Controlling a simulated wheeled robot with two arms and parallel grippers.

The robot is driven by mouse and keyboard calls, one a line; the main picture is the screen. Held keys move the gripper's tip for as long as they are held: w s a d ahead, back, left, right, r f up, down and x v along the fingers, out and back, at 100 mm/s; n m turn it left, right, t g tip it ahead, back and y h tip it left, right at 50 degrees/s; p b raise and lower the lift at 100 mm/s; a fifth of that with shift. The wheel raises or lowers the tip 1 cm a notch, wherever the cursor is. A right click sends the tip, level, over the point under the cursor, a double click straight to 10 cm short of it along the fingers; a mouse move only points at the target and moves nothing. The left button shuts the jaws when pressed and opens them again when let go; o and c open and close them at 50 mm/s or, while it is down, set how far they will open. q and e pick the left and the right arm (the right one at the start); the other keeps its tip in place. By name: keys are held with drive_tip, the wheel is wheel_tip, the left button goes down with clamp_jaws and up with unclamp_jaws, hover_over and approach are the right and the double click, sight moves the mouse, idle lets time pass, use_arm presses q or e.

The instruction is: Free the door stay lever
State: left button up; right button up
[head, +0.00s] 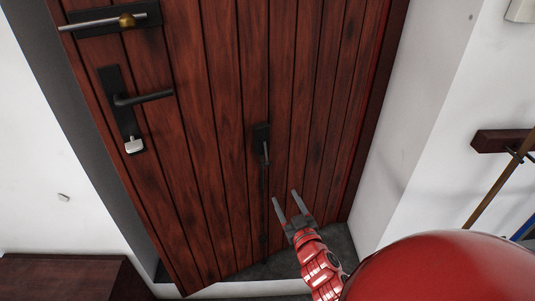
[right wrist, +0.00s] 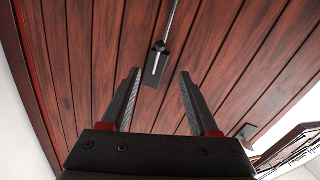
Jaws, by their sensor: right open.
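The door stay lever (head: 266,150) is a small lever on a black plate, low on the reddish-brown plank door (head: 220,120). A thin dark rod (head: 265,205) runs from the plate down towards the floor. In the right wrist view the lever (right wrist: 154,63) looks pale and lies along its plate, with the rod (right wrist: 172,22) leading up the picture. My right gripper (head: 287,200) is open and empty, below and right of the lever in the head view. In the right wrist view the lever shows between the two fingertips (right wrist: 160,74), apparently beyond them. No contact shows. My left gripper is out of view.
The door carries a black handle (head: 145,98) with a pale padlock-like piece (head: 134,146) below it, and a bolt with a brass knob (head: 127,20). White walls (head: 420,110) flank the door. A dark wooden box or bench (head: 65,277) stands lower left.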

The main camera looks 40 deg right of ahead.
sight(267, 165)
drive_tip(key=p+x, duration=0.1)
drive_tip(key=x, duration=1.6)
drive_tip(key=shift+w+f+p, duration=0.15)
drive_tip(key=shift+w+p, duration=0.05)
drive_tip(key=shift+p, duration=0.15)
drive_tip(key=shift+c, duration=0.3)
clamp_jaws()
